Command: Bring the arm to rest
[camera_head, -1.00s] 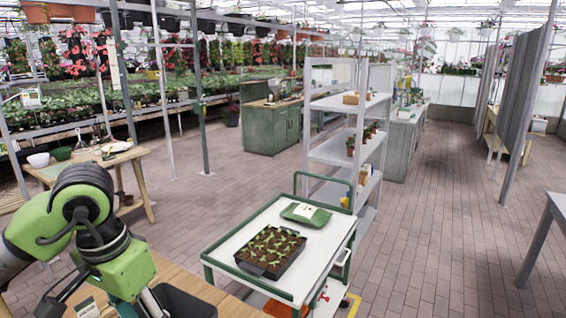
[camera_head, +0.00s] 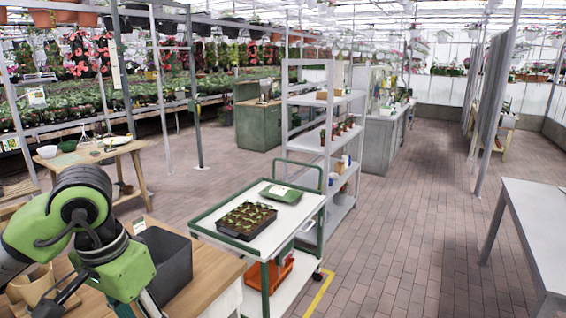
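My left arm, green and black, comes in at the lower left in the head view. Its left gripper (camera_head: 62,300) shows only in part, as dark fingers low in the picture above the wooden table, and I cannot tell how far its fingers are apart. My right gripper is not in view. A wooden table (camera_head: 212,268) lies below the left arm, with a dark grey bin (camera_head: 168,262) and a tan pot (camera_head: 38,284) on it.
A grey table (camera_head: 540,215) is at the right. Brick floor (camera_head: 405,225) between them is clear.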

